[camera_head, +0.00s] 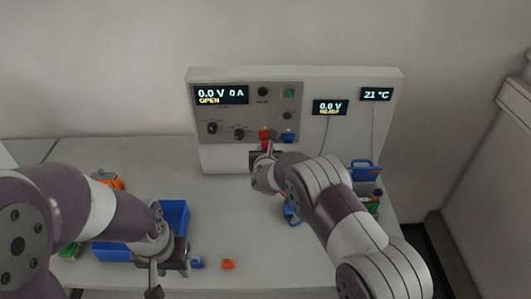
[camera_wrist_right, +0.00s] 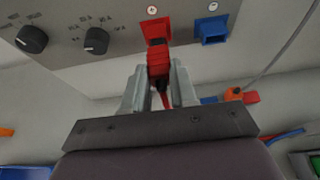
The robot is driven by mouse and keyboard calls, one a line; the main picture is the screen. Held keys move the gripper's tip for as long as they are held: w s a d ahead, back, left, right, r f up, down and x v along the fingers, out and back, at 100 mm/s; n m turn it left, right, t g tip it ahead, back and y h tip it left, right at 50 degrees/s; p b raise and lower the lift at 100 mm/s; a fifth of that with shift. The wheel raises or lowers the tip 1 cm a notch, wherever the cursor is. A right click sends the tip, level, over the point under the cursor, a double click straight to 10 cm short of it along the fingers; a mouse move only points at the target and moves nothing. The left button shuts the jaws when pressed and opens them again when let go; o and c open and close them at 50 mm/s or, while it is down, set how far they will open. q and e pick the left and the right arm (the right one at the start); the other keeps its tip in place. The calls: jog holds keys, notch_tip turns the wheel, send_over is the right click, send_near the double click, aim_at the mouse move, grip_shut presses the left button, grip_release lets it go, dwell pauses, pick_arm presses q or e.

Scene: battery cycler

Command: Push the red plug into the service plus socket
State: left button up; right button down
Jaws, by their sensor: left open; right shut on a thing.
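The red service plus socket (camera_wrist_right: 156,28) is on the lower edge of the grey cycler panel (camera_wrist_right: 110,30); in the head view it shows as a red patch (camera_head: 264,133). My right gripper (camera_wrist_right: 158,88) is shut on the red plug (camera_wrist_right: 159,62), just below the panel. The plug points at the red socket and its front end meets or overlaps the socket's lower edge; how deep it sits I cannot tell. A red lead trails back between the fingers. My left gripper (camera_head: 170,275) is open, low over the table's front left, away from the panel.
A blue socket (camera_wrist_right: 211,29) sits right of the red one. A blue bin (camera_head: 110,252) stands behind my left arm. A small blue piece (camera_head: 196,263) and an orange piece (camera_head: 228,263) lie at the front. A blue holder (camera_head: 365,170) stands at the right. The table's middle is clear.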

jog(key=shift+w+b, duration=0.4)
jog(key=shift+w, duration=0.25)
jog(key=c, duration=0.8)
grip_release()
jog(key=shift+s, duration=0.2)
